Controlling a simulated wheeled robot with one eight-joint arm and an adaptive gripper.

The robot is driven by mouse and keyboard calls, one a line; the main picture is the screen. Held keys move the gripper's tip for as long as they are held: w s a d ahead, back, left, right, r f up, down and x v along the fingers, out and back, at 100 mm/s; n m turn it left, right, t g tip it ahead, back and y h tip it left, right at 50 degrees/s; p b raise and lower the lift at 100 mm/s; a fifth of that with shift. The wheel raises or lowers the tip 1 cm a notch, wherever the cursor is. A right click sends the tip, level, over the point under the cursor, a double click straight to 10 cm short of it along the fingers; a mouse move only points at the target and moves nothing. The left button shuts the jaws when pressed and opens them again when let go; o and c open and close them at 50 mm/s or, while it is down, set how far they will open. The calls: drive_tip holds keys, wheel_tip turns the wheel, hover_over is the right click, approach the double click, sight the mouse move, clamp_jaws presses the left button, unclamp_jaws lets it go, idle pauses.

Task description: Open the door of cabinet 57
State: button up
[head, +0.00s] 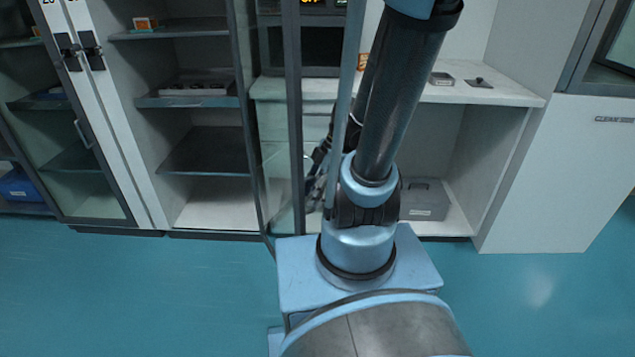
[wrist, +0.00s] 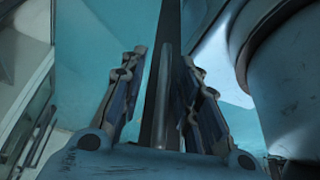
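A glass cabinet door with a dark frame (head: 292,110) stands swung out from the shelving in the middle of the head view. No number 57 can be read, so I cannot confirm which cabinet it belongs to. My gripper (head: 316,178) is beside this door, low down and partly hidden by my own arm. In the wrist view my gripper (wrist: 164,85) has its two fingers spread apart. A dark upright bar (wrist: 163,85) runs between them, with gaps visible on both sides. It looks like the door's frame, but I cannot tell for certain.
Open shelves (head: 205,150) stand left of the door. A worktop (head: 485,88) with small items and a grey box (head: 424,200) below are on the right. Blue floor (head: 130,295) is clear in front.

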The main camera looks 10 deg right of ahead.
drive_tip(key=v, duration=1.1)
drive_tip(key=shift+w+r, duration=0.15)
drive_tip(key=shift+r, duration=0.25)
idle(0.3)
drive_tip(key=d+f+m+t+h, duration=0.1)
drive_tip(key=m, duration=0.5)
drive_tip(key=d+f+m+t+h, duration=0.1)
drive_tip(key=f+m+h, duration=0.1)
drive_tip(key=m, duration=0.5)
drive_tip(key=d+f+m+h, duration=0.1)
drive_tip(key=f+m, duration=0.1)
drive_tip(key=m, duration=0.4)
drive_tip(key=shift+d+t+h, duration=0.15)
drive_tip(key=shift+t+h, duration=0.15)
drive_tip(key=shift+t, duration=0.1)
